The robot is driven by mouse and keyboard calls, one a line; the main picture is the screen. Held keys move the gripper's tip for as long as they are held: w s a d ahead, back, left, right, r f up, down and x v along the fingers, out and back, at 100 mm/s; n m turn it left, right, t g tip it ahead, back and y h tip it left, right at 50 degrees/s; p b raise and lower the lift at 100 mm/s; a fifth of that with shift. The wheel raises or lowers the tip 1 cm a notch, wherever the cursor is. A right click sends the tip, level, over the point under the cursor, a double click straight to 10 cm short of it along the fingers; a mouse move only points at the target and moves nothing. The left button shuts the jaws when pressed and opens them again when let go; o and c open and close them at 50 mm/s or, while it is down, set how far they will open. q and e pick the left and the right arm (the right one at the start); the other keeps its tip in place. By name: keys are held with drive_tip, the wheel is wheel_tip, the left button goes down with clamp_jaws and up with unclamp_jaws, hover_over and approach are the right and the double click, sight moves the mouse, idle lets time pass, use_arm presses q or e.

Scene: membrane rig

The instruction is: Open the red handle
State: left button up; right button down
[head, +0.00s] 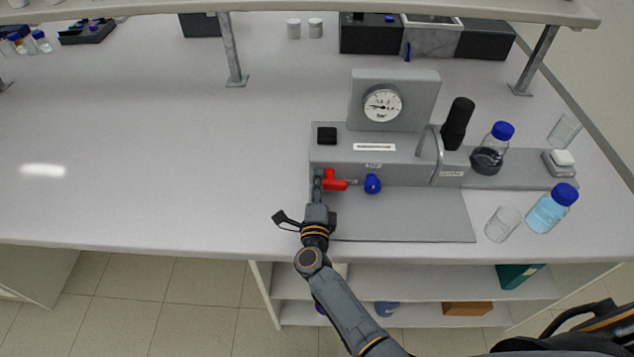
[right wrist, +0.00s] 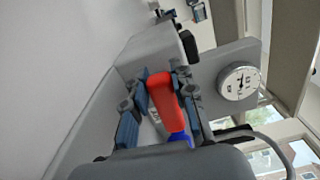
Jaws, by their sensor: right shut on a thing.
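The red handle (head: 333,183) sits on the front of the grey membrane rig (head: 412,148), low on its left side. In the right wrist view the red handle (right wrist: 166,101) lies between the two fingers. My right gripper (head: 318,184) is shut on the red handle; in the wrist view its fingers (right wrist: 163,100) are on either side of it. A blue knob (head: 372,184) is just right of the handle, partly hidden in the wrist view (right wrist: 179,138). The round pressure gauge (head: 383,104) is on the rig's upright block. My left gripper is not in view.
A dark-filled bottle with blue cap (head: 488,160) stands at the rig's right. A glass beaker (head: 503,224) and a light-blue bottle (head: 546,212) stand at the front right. The bench left of the rig (head: 150,150) is clear. A shelf (head: 300,9) spans above.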

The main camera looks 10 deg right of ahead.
drive_tip(key=c, duration=1.1)
unclamp_jaws()
